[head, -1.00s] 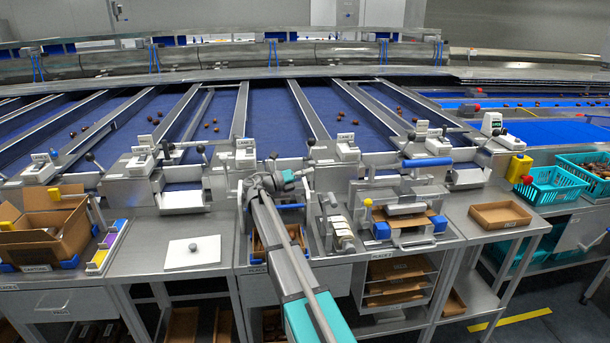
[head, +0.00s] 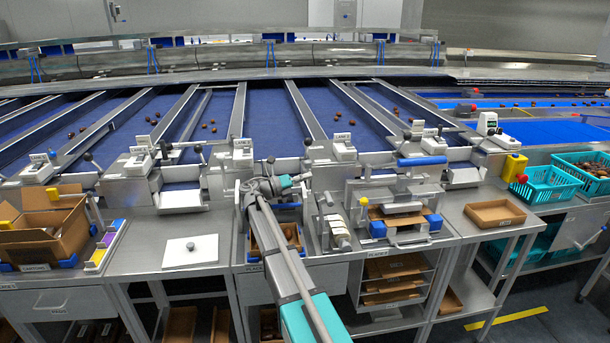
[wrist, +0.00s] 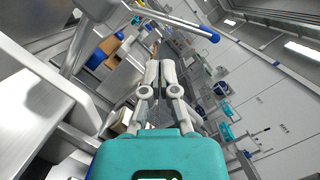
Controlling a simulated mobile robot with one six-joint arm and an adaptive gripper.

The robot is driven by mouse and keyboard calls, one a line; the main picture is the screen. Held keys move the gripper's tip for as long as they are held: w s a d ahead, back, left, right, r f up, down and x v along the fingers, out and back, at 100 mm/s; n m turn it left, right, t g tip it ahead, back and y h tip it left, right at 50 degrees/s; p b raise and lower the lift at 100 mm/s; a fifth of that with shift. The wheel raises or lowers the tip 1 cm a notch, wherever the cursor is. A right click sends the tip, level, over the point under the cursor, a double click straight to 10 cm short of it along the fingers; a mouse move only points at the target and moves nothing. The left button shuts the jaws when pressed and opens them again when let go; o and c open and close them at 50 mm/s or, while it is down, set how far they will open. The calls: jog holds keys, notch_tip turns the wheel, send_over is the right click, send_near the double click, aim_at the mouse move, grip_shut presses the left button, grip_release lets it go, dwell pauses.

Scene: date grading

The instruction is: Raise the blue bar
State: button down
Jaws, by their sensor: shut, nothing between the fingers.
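The blue bar (head: 422,161) lies level across the top of the grey press-like station at centre right in the head view. My gripper (head: 309,176) is to the left of this bar, clearly apart from it, above the bench in the middle. In the wrist view the two grey fingers (wrist: 160,66) are together with nothing between them. A pale rod with a blue end (wrist: 214,37) shows beyond the fingers in that view; I cannot tell whether it belongs to the blue bar.
Black-knobbed levers and white lane boxes (head: 343,147) line the conveyor ends. A white board (head: 190,252) lies at left.

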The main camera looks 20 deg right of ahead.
jog(key=a, duration=1)
jog(key=shift+w, duration=0.15)
